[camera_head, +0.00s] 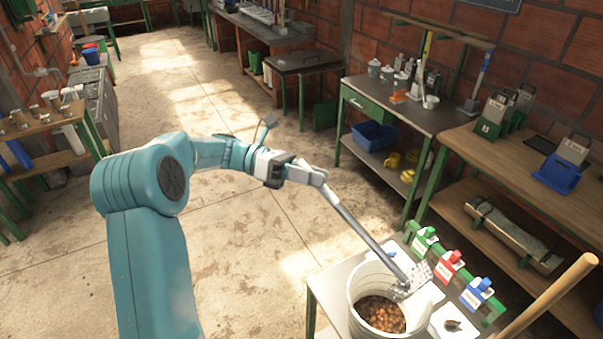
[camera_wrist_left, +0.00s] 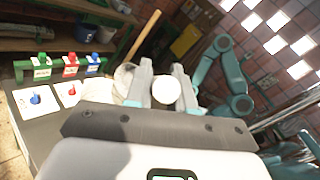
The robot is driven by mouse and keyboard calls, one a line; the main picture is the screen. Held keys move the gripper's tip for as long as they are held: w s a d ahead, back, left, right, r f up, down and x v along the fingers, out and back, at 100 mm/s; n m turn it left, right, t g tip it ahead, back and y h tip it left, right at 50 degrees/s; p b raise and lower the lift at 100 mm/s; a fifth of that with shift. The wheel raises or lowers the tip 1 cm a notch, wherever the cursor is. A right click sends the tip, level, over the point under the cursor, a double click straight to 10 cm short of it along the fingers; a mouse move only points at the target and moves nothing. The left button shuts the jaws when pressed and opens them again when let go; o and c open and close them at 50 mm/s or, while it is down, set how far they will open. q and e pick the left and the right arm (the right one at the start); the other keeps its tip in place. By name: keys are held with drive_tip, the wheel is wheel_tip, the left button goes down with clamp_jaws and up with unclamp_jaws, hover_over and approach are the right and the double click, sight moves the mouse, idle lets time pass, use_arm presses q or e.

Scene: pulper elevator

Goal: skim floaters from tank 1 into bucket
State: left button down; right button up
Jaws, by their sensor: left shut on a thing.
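My left gripper (camera_head: 316,177) is shut on the upper end of a skimmer (camera_head: 357,228) with a long grey handle. The skimmer's perforated head (camera_head: 417,277) is at the right rim of a white round container (camera_head: 356,318) holding many brown-red cherries (camera_head: 380,313). I cannot tell whether the head touches the rim, or whether this container is tank 1 or the bucket. In the left wrist view, my left gripper's fingers (camera_wrist_left: 167,88) stand either side of a pale round end. My right gripper is not in view.
Green (camera_head: 424,239), red (camera_head: 449,264) and blue (camera_head: 477,292) labelled holders stand along a green rack on the small table. A white card with a dark piece (camera_head: 453,326) lies in front. A wooden pole (camera_head: 550,293) slants at lower right. Open floor (camera_head: 250,260) lies left of the table.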

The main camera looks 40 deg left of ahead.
use_arm(q)
drive_tip(key=s+d+r+m+y, duration=0.1)
drive_tip(key=s+d+r+y, duration=0.15)
drive_tip(key=d, duration=0.55)
drive_tip(key=s+d+r+m+y, duration=0.2)
drive_tip(key=d+y, duration=0.1)
drive_tip(key=d, duration=0.5)
drive_tip(key=s+d+r+m+y, duration=0.1)
drive_tip(key=s+d+r+y, duration=0.1)
drive_tip(key=d, duration=0.6)
drive_tip(key=s+d+f+m+y+b, duration=0.1)
drive_tip(key=s+d+f+y+b, duration=0.1)
drive_tip(key=d+f+b, duration=0.2)
drive_tip(key=s+d+f+m+y+b, duration=0.1)
drive_tip(key=s+d+f+y+b, duration=0.1)
drive_tip(key=d+b, duration=0.4)
drive_tip(key=d+f+y, duration=0.1)
drive_tip(key=d+f, duration=0.1)
drive_tip(key=d, duration=0.3)
drive_tip(key=shift+d+f+b, duration=0.25)
drive_tip(key=shift+f+b, duration=0.05)
drive_tip(key=shift+b, duration=0.05)
drive_tip(key=shift+s+y, duration=0.1)
drive_tip(key=shift+y, duration=0.15)
drive_tip(key=shift+r, duration=0.15)
